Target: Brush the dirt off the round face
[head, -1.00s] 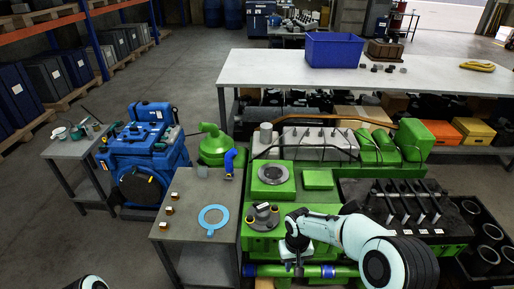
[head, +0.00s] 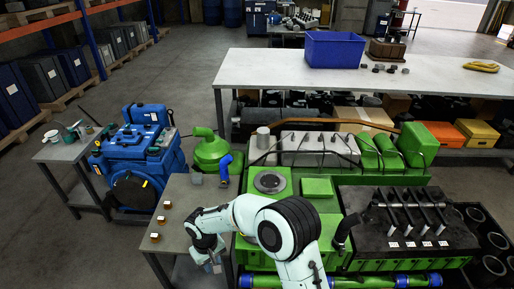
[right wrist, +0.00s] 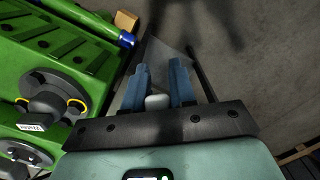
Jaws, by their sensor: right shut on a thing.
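My right gripper (head: 210,259) hangs at the front right of the small grey table in the head view. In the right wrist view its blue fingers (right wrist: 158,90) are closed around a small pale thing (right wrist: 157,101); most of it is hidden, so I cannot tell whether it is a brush. A round grey face (head: 270,182) lies on top of the green engine, behind my right arm. A dark round fitting (right wrist: 52,97) with yellow parts shows at the left of the right wrist view. Dirt is too small to make out. My left gripper is out of view.
The green engine (head: 318,187) fills the middle right. The small grey table (head: 180,188) bears several small brass-coloured blocks (head: 161,220). A blue engine (head: 137,158) stands to the left. A long bench (head: 270,75) with a blue bin (head: 335,50) stands behind.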

